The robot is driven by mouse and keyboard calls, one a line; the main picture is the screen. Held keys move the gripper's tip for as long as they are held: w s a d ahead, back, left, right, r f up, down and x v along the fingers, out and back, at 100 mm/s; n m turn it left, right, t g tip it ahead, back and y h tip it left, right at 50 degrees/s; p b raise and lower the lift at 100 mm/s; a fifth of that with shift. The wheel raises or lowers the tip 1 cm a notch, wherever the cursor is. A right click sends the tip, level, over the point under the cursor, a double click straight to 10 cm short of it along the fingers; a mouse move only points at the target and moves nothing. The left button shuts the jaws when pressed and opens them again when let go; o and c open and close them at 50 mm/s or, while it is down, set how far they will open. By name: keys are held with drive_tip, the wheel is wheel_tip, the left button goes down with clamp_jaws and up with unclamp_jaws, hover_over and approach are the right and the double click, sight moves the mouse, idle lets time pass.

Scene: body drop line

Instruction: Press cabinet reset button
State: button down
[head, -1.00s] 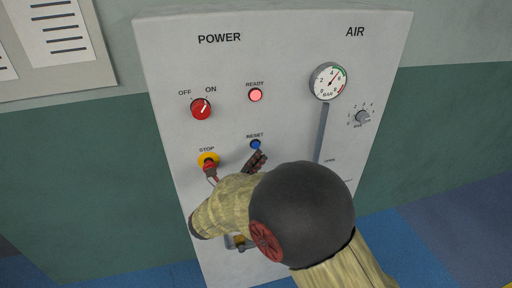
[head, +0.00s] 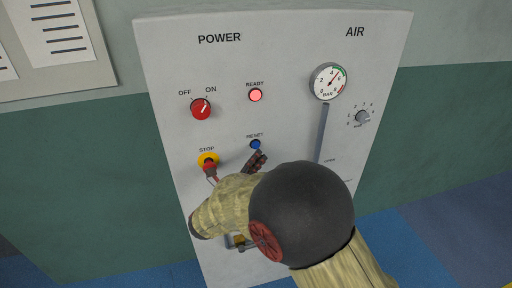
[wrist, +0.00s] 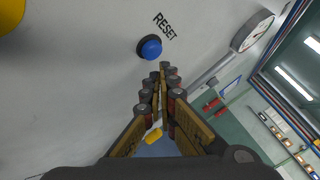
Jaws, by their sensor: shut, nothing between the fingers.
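The blue RESET button (head: 255,144) sits on the front of the grey cabinet (head: 290,40), under its RESET label. In the wrist view the button (wrist: 149,47) is just beyond and slightly left of my fingertips. My gripper (head: 258,157) is shut and empty. Its fingertips are just below the button in the head view, and in the wrist view my gripper (wrist: 161,75) points at the panel close to the button. A small gap shows between the fingertips and the button; whether they touch the panel, I cannot tell. My arm hides the lower middle of the cabinet.
A yellow and red STOP button (head: 208,160) is left of my gripper. A red OFF/ON knob (head: 201,109) and a lit red READY lamp (head: 256,95) are above. A pressure gauge (head: 328,82), a grey knob (head: 362,117) and a grey vertical bar (head: 323,130) are right.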

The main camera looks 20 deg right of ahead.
drive_tip(key=shift+w, duration=0.1)
drive_tip(key=shift+w+p, duration=0.35)
drive_tip(key=shift+p, duration=0.05)
drive_tip(key=shift+w, duration=0.45)
idle(0.6)
drive_tip(key=shift+s+p, duration=0.1)
drive_tip(key=shift+p, duration=0.25)
drive_tip(key=shift+s+p, duration=0.45)
drive_tip(key=shift+s, duration=0.4)
drive_tip(key=s+p, duration=0.3)
drive_tip(key=s, duration=0.3)
